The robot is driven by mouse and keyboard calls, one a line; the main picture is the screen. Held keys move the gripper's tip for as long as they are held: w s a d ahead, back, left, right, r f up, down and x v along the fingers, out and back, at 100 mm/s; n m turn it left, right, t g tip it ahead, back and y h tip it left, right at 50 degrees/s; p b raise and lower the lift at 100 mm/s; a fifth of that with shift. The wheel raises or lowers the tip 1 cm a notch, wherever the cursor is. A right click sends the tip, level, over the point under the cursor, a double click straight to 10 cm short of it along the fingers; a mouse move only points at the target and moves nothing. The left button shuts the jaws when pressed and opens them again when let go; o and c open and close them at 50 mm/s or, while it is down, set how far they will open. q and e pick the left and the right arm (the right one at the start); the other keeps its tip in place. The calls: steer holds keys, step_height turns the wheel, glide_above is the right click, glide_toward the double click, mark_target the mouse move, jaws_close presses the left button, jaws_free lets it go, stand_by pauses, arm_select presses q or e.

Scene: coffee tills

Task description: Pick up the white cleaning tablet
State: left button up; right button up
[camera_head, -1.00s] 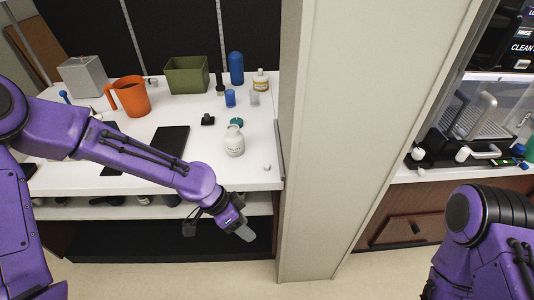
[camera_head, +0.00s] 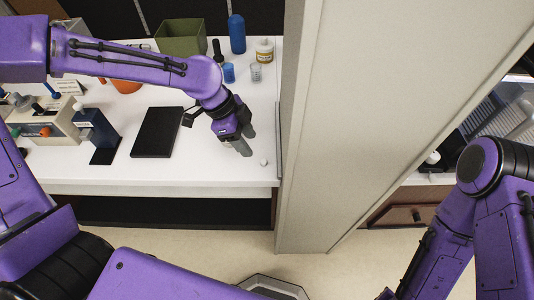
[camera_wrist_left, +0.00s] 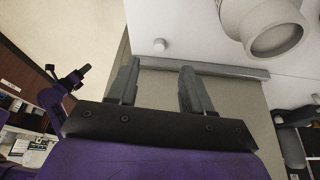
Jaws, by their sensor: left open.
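The white cleaning tablet (camera_head: 264,162) is a small white piece lying on the white counter near its front right corner. In the left wrist view the tablet (camera_wrist_left: 160,44) lies just beyond my fingertips, between their lines and not touched. My left gripper (camera_head: 247,143) is above the counter, just left of the tablet. Its two grey fingers (camera_wrist_left: 160,68) are apart with nothing between them. My right arm shows at the right, but its gripper is out of the picture.
A beige partition (camera_head: 345,130) rises right of the counter. A black flat pad (camera_head: 157,132), blue bottle (camera_head: 236,34) and green bin (camera_head: 180,37) stand farther off.

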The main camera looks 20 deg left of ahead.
mark_target(263, 161)
arm_select(q)
steer(key=x, duration=0.2)
steer(key=shift+s+d+f, duration=0.1)
steer(key=shift+s+f, duration=0.1)
steer(key=shift+f, duration=0.1)
steer(key=x, duration=0.5)
steer(key=shift+w+d+f, duration=0.2)
steer(key=shift+d, duration=0.05)
jaws_close()
